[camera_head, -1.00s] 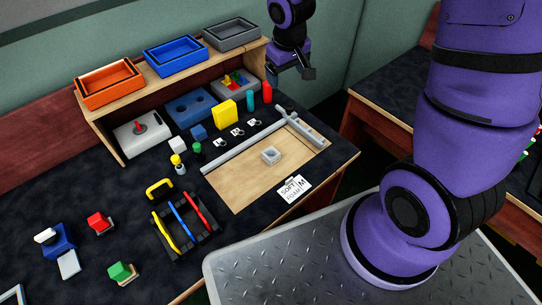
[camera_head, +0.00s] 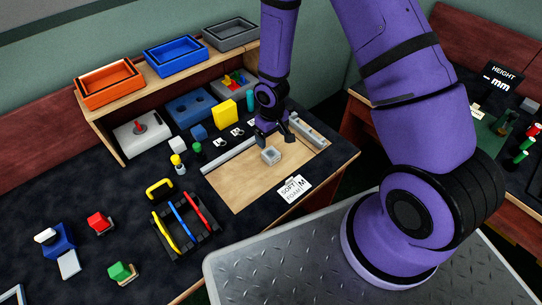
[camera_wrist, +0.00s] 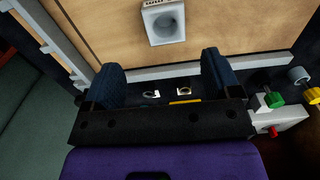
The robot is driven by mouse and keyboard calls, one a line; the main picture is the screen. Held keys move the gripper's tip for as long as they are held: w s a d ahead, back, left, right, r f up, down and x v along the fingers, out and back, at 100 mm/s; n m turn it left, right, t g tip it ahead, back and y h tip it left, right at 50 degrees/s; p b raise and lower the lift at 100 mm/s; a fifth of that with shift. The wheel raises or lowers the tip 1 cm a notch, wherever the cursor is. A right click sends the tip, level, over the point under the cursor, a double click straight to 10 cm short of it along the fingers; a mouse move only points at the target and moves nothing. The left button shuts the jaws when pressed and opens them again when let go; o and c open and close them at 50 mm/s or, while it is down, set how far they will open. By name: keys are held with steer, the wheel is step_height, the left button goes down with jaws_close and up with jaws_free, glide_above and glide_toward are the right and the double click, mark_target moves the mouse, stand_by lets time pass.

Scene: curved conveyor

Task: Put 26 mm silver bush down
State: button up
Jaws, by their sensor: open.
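My gripper (camera_head: 274,136) hangs low over the back of the wooden board (camera_head: 232,190), open, just behind a grey square block (camera_head: 271,155) with a round hole. In the wrist view the two blue fingers (camera_wrist: 161,75) stand wide apart with nothing gripped between them. The holed block (camera_wrist: 163,22) lies ahead of them on the board. Small rings with white tags (camera_head: 219,142) lie on the dark bench behind the board. Two rings (camera_wrist: 151,94) also show between the fingers, farther away. I cannot tell which ring, if any, is the 26 mm silver bush.
A grey rail (camera_head: 228,156) borders the board's back, with a grey bar (camera_head: 308,130) at right. A yellow block (camera_head: 225,113) and a teal cylinder (camera_head: 250,101) stand behind. The board's left front is clear.

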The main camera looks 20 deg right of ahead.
mark_target(271, 152)
step_height(271, 152, down, 2)
steer(key=shift+f, duration=0.2)
steer(key=f, duration=0.4)
steer(key=shift+s+a+f, duration=0.1)
steer(key=shift+s+a, duration=0.2)
steer(key=shift+s, duration=0.1)
steer(key=shift+f, duration=0.55)
steer(key=shift+c, duration=0.2)
steer(key=c, duration=1.1)
steer(key=shift+r, duration=0.1)
steer(key=shift+c, duration=0.2)
